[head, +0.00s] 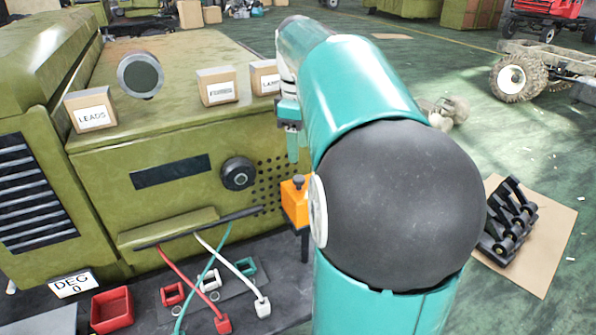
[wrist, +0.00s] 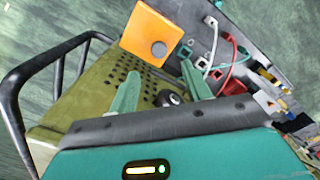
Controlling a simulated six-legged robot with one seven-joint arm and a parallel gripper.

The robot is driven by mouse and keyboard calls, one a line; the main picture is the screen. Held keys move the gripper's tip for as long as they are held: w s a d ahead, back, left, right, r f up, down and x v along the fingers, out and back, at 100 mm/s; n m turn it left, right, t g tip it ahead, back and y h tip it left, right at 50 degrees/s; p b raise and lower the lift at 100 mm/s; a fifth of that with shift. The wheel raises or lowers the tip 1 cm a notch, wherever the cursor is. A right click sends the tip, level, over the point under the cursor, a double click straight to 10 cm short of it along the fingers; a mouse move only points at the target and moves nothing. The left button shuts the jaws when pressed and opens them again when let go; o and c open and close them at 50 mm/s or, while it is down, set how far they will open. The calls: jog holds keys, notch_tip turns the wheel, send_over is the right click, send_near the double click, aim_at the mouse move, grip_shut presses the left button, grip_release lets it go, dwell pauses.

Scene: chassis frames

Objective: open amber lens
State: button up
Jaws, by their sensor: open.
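An orange box (head: 294,204), the only amber-coloured thing I see, stands at the right end of the olive cabinet front, with a dark knob on top and a dark post below. My arm partly covers its right side. In the wrist view the orange box (wrist: 148,30) lies beyond the fingertips, its dark round knob (wrist: 159,48) facing the camera. My gripper (wrist: 160,71) is open, with two teal fingers spread and nothing between them. In the head view my gripper (head: 292,148) is just above the box, apart from it. I cannot make out a separate lens.
The olive cabinet (head: 120,165) carries cardboard boxes (head: 92,110) and a round gauge (head: 140,75). Red, teal and white leads (head: 180,280) hang in front, near a red tray (head: 112,308). A dark rail (wrist: 58,60) curves at left in the wrist view.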

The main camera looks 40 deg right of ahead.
aim_at(299, 178)
notch_tip(299, 178, down, 8)
jog(key=shift+f, duration=0.1)
jog(key=shift+d, duration=0.1)
grip_shut()
